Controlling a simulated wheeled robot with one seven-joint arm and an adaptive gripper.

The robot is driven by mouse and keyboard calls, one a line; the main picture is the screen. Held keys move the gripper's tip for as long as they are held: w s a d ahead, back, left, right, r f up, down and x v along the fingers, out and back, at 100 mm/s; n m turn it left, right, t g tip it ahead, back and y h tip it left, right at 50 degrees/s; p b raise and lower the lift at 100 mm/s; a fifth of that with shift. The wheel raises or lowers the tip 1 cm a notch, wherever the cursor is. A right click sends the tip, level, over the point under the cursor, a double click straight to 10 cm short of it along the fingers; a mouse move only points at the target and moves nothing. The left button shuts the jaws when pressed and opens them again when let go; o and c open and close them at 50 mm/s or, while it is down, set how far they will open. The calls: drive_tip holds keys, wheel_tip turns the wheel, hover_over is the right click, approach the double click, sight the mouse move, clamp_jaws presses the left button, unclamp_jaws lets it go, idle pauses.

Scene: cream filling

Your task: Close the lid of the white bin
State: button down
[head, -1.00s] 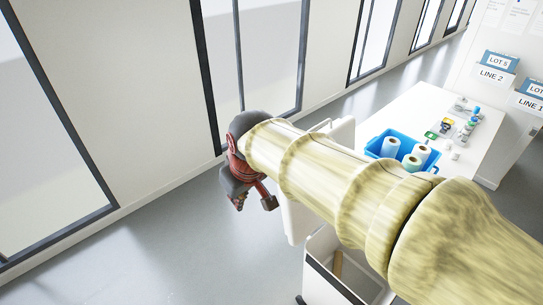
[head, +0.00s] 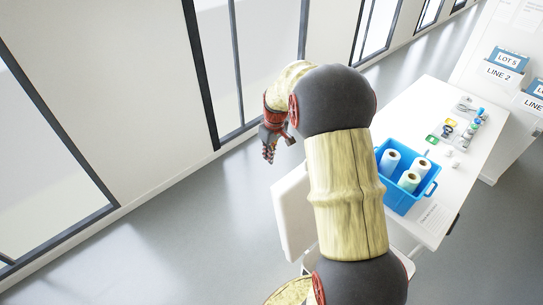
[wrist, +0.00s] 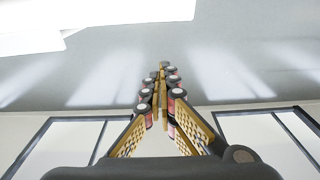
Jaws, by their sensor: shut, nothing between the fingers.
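The white bin's lid (head: 292,212) stands raised, a pale upright panel left of my arm in the head view.
A white table (head: 428,110) stands to the right, with a blue tub (head: 403,203) of paper rolls and a clear tray of small items. A wall with tall windows (head: 268,50) runs behind my gripper. The grey floor (head: 160,235) at left is clear.

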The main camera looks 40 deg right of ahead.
wheel_tip(320, 180, down, 7)
drive_tip(key=s+p, duration=0.2)
drive_tip(key=s, duration=0.1)
drive_tip(key=shift+r, duration=0.2)
drive_tip(key=shift+d, duration=0.1)
idle(0.4)
